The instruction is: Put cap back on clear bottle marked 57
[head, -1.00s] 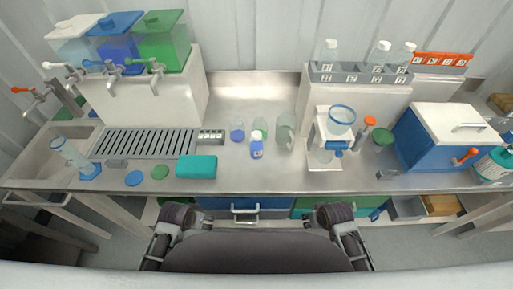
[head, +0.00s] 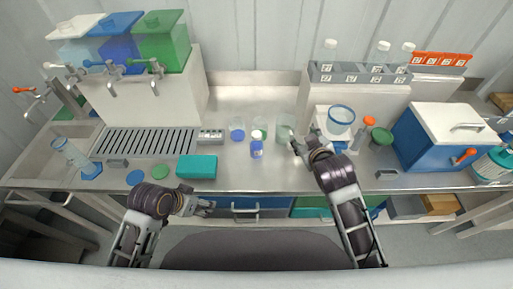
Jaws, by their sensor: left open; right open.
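Three clear bottles with pale tops stand along the back rack: a left one (head: 329,54), a middle one (head: 379,57) and a right one (head: 403,58). Their markings are too small to read, so I cannot tell which is 57. A small blue bottle (head: 256,149) with a white top stands mid-bench. I cannot pick out a loose bottle cap. My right gripper (head: 296,147) is open over the bench, close to a clear vessel (head: 284,132); I cannot tell whether they touch. My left gripper (head: 208,207) is open and empty in front of the bench edge.
Blue (head: 135,177) and green (head: 160,171) discs and a teal box (head: 197,167) lie near the front edge. A filter stand (head: 341,122) is right of my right gripper, beside a blue cooler (head: 427,140). The bench behind the vessels is clear.

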